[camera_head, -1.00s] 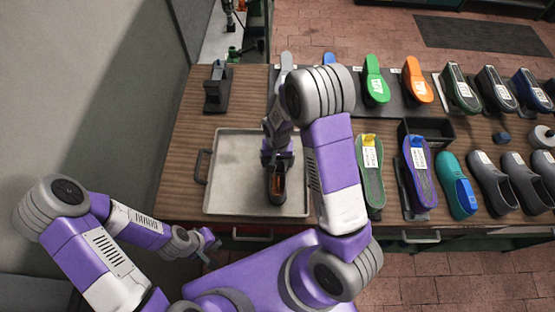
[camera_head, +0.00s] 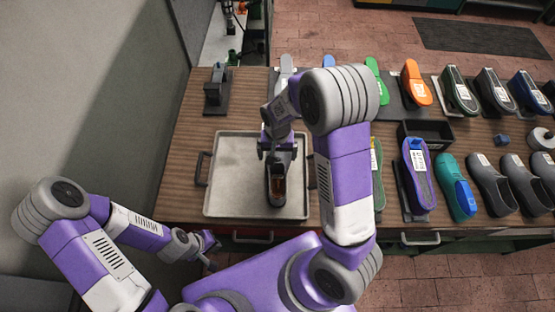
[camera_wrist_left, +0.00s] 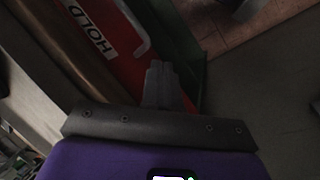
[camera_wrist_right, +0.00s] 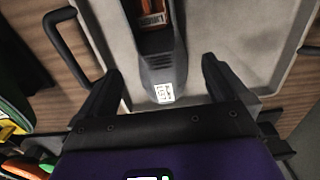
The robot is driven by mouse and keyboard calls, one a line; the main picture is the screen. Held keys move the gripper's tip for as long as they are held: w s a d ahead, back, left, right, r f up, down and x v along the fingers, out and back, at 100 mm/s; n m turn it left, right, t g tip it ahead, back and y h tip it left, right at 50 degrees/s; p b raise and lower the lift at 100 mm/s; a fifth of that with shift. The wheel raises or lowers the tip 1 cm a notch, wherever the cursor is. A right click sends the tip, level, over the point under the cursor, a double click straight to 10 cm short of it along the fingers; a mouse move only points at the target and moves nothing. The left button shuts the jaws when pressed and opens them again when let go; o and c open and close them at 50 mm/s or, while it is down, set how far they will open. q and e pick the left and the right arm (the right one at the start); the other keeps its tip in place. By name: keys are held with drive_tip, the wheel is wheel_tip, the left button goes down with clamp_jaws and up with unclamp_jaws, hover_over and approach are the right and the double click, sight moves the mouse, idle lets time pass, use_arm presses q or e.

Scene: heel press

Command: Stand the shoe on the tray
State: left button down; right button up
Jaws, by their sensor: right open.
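A dark grey shoe (camera_head: 277,187) stands upright on the grey metal tray (camera_head: 232,180), toward the tray's right side, with an orange-brown patch inside its opening. It also shows in the right wrist view (camera_wrist_right: 158,55), with a white label at its near end. My right gripper (camera_head: 277,146) is just behind the shoe. In the right wrist view its fingers (camera_wrist_right: 160,88) are spread wide on either side of the shoe's labelled end, with gaps visible. My left gripper (camera_head: 212,247) is low at the left, off the table; its fingertips look close together in the left wrist view (camera_wrist_left: 160,72).
Several shoes and insoles, such as a purple one (camera_head: 418,175) and a teal one (camera_head: 455,187), fill the table's right side. A black open box (camera_head: 426,133) stands among them. A dark stand (camera_head: 217,88) is behind the tray. The tray's left half is clear.

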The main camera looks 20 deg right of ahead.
sight(278, 160)
wheel_tip(278, 160, up, 6)
drive_tip(key=shift+f, duration=0.15)
idle(0.6)
